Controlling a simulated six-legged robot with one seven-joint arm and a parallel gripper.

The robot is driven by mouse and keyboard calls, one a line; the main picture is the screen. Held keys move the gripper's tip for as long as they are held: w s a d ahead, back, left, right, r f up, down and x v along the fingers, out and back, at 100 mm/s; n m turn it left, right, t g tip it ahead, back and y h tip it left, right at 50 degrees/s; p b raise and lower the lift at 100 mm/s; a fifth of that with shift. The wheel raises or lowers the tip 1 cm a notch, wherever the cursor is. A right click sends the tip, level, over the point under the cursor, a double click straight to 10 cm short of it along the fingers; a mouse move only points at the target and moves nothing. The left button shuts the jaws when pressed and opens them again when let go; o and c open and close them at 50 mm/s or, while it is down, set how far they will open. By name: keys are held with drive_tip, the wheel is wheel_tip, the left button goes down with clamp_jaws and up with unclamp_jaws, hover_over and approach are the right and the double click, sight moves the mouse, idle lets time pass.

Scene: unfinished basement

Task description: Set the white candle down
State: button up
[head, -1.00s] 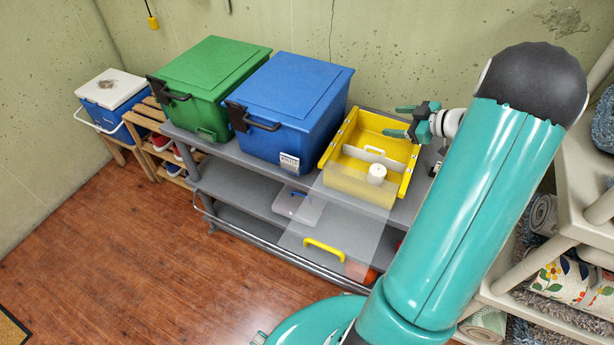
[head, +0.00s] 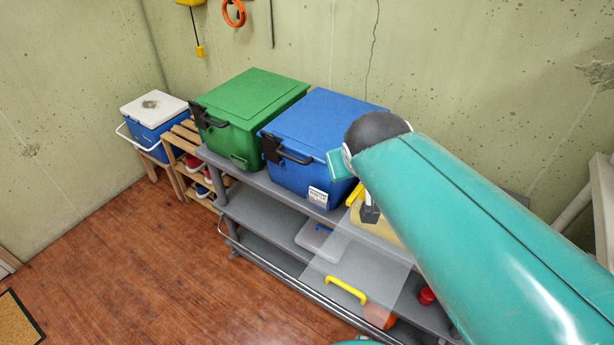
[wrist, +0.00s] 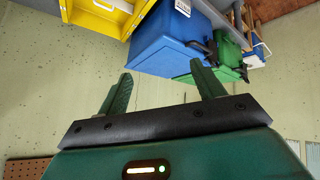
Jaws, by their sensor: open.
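The yellow bin (head: 388,226) shows only in part beside my arm in the head view. It also shows at the top left of the wrist view (wrist: 98,16). My gripper (wrist: 162,76) is open in the wrist view, with nothing between its fingers and wall behind them. In the head view my arm's end is over the shelf near the blue box, and the fingers cannot be made out clearly.
A blue lidded box (head: 316,140) and a green lidded box (head: 250,105) stand left of the bin on the grey shelf unit (head: 262,215). A clear panel with a yellow handle (head: 346,290) juts out in front.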

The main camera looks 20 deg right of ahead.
drive_tip(key=s+a+f+g+y, duration=0.2)
drive_tip(key=s+a+y, duration=0.1)
drive_tip(key=s+a, duration=0.5)
drive_tip(key=shift+s+a+f+n, duration=0.25)
drive_tip(key=shift+a+f+n, duration=0.05)
drive_tip(key=shift+f, duration=0.1)
